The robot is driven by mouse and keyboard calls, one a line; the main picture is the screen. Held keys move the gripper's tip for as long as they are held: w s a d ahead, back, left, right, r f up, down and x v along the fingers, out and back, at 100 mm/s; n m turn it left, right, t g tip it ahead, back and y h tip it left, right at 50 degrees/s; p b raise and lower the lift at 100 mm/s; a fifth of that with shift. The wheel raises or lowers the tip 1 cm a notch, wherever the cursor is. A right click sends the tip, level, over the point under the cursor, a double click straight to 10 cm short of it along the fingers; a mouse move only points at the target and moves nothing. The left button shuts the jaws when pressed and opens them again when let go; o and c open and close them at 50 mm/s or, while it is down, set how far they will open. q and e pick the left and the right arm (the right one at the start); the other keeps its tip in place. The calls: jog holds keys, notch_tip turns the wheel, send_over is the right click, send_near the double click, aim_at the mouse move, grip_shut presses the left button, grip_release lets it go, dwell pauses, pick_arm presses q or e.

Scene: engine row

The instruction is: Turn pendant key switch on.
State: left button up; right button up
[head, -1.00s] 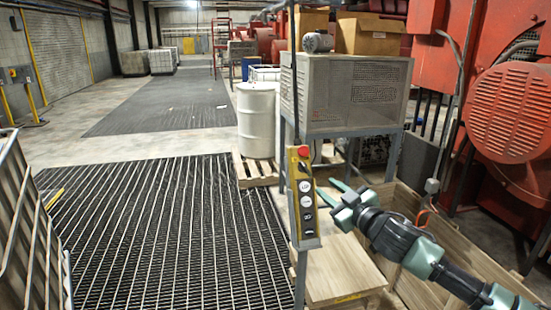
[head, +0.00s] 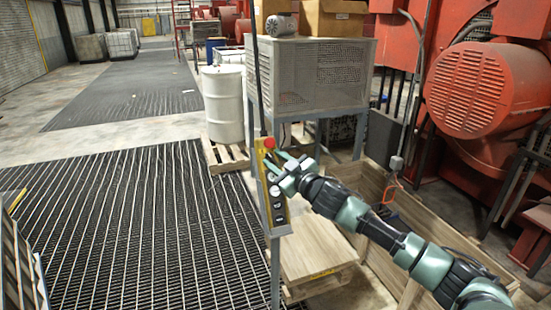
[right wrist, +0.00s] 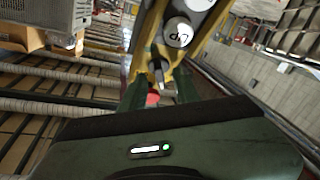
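The yellow pendant (head: 280,213) hangs upright on a grey post in the head view, with a red button (head: 269,142) at its top and several round buttons below. My right gripper (head: 275,164) reaches in from the right at its upper part and partly hides it. In the right wrist view, the pendant's yellow face (right wrist: 177,52) lies ahead, with a white labelled button (right wrist: 178,31). A small dark key-like part (right wrist: 158,72) shows between the two green, spread fingers, with the red button (right wrist: 152,99) nearer. I cannot tell whether the fingers touch anything. My left gripper is out of view.
A mesh-sided metal cabinet (head: 318,75) on legs stands behind the pendant, with cardboard boxes on top. A white drum (head: 223,105) stands on a pallet behind. A wooden platform (head: 312,252) lies below my arm. Red machinery (head: 480,90) fills the right. Grating floor to the left is open.

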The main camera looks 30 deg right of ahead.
grip_shut()
jog(key=shift+f, duration=0.1)
jog(key=shift+a+f+m+h+b, duration=0.15)
jog(key=shift+m+h+b, duration=0.35)
jog(key=shift+m+b, duration=0.45)
jog(key=m+h+b, duration=0.1)
jog(key=m+h, duration=0.1)
jog(key=m, duration=0.1)
jog(key=shift+a+m+b, duration=0.1)
jog(key=shift+m+b, duration=0.15)
jog(key=shift+b, duration=0.1)
jog(key=m+h+b, duration=0.1)
jog(key=m+h, duration=0.1)
jog(key=m, duration=0.3)
jog(key=shift+a+b, duration=0.1)
jog(key=shift+b, duration=0.2)
jog(key=shift+w+a+r+m+g+h+b, duration=0.15)
jog(key=shift+m+g+h, duration=0.3)
jog(key=shift+m, duration=0.5)
jog(key=shift+s+d+m+g+h+b, duration=0.1)
jog(key=shift+m+g+h, duration=0.1)
jog(key=shift+m+h, duration=0.6)
jog(key=shift+w+a+r+m+g+h+b, duration=0.15)
jog(key=shift+m+g+h, duration=0.2)
jog(key=shift+m, duration=0.8)
jog(key=shift+s+d, duration=0.1)
jog(key=shift+d, duration=0.05)
